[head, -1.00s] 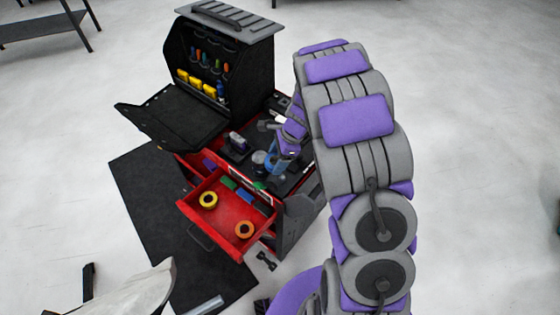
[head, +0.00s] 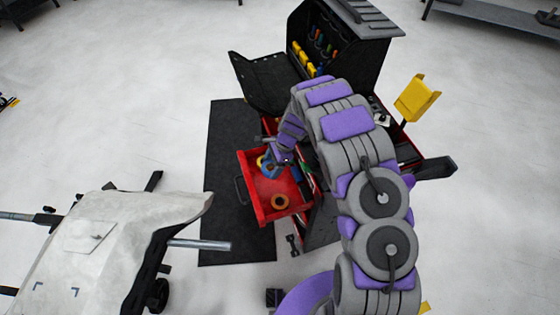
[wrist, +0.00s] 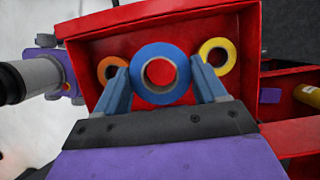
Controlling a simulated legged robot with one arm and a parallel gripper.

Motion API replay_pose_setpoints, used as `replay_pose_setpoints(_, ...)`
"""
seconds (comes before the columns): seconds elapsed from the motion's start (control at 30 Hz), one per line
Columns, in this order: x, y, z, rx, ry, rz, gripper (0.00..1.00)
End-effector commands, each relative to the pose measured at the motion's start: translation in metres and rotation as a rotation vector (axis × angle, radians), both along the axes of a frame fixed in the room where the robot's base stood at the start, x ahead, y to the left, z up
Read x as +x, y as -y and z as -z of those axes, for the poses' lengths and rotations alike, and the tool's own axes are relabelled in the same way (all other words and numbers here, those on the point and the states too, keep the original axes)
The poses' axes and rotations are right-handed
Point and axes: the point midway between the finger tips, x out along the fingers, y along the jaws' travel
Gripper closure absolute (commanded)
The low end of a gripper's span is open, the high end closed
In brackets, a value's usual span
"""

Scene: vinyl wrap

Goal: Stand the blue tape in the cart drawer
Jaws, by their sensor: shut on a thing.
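My gripper (wrist: 160,72) is shut on the blue tape (wrist: 160,50), with one blue finger on each side of the roll. In the wrist view the roll's round face and open hole are toward the camera. The red cart drawer (wrist: 160,14) is open behind it. An orange tape (wrist: 113,66) is in the drawer to the left of the held roll, and a yellow tape (wrist: 217,44) to the right. In the head view my gripper (head: 272,166) is over the open drawer (head: 249,182), with the orange tape (head: 280,202) nearer the front. The gap under the blue roll cannot be judged.
The black tool cart (head: 350,40) stands behind the drawer, its flap (head: 262,85) folded down. A yellow holder (head: 416,98) rises at its right. A black mat (head: 228,150) lies on the left, and a pale covered panel (head: 110,235) stands at lower left.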

Motion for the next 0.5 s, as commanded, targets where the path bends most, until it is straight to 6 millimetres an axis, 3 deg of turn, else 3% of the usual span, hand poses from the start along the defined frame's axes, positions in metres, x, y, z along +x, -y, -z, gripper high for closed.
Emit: replay_pose_setpoints(0.5, 0.001, -0.001, 0.032, 0.000, 0.002, -0.001, 0.59)
